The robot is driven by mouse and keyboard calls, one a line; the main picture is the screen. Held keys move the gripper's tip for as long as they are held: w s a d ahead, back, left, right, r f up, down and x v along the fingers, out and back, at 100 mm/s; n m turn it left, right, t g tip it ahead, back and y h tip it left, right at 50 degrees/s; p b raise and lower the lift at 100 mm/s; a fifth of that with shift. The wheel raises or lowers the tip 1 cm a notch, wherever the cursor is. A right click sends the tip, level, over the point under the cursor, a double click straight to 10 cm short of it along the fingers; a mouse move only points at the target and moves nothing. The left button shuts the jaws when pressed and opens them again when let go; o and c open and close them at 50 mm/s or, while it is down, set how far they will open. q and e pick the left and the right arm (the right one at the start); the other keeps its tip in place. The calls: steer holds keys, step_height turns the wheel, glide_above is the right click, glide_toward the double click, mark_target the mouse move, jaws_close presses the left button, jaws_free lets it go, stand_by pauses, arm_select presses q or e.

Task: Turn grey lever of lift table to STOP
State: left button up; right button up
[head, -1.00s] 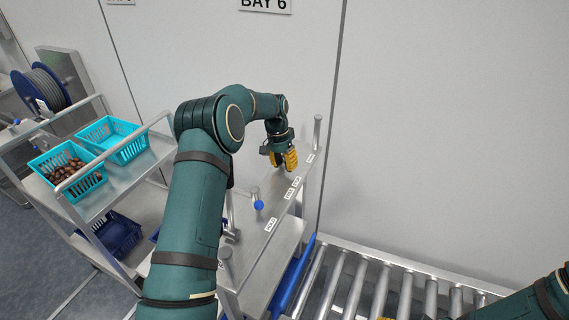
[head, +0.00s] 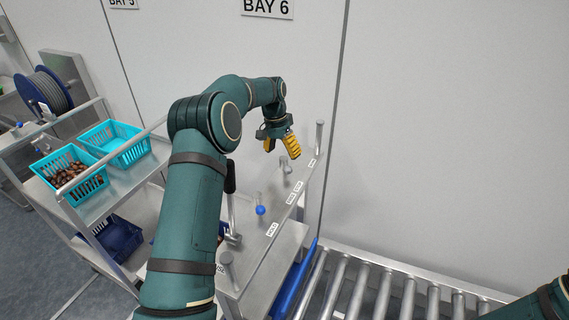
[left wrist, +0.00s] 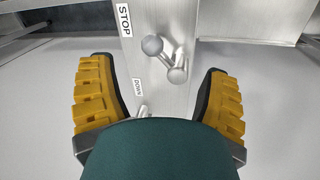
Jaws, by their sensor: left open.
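The grey lever (head: 286,164) stands on the narrow steel top of the lift table (head: 262,248), near its far end. In the left wrist view, the grey lever (left wrist: 177,74) shows as a short metal arm with rounded ends, between my fingers in the picture. The STOP label (left wrist: 123,18) is at the top left and the DOWN label (left wrist: 138,87) lies lower. My left gripper (head: 281,145) is open, with yellow-padded fingers, above the lever and apart from it. My right gripper is out of view; only part of my right arm shows.
A blue-knobbed lever (head: 260,210) and a black-gripped lever (head: 231,178) stand nearer on the lift table. A roller conveyor (head: 385,293) lies to the right. A cart with a turquoise crate of dates (head: 78,190) and an empty turquoise crate (head: 130,152) is left. A wall is behind.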

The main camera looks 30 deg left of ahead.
arm_select(q)
steer(key=r, duration=0.2)
steer(key=a+r, duration=0.1)
steer(key=r, duration=0.2)
steer(key=shift+w+a+r, duration=0.1)
steer(key=shift+r, duration=0.25)
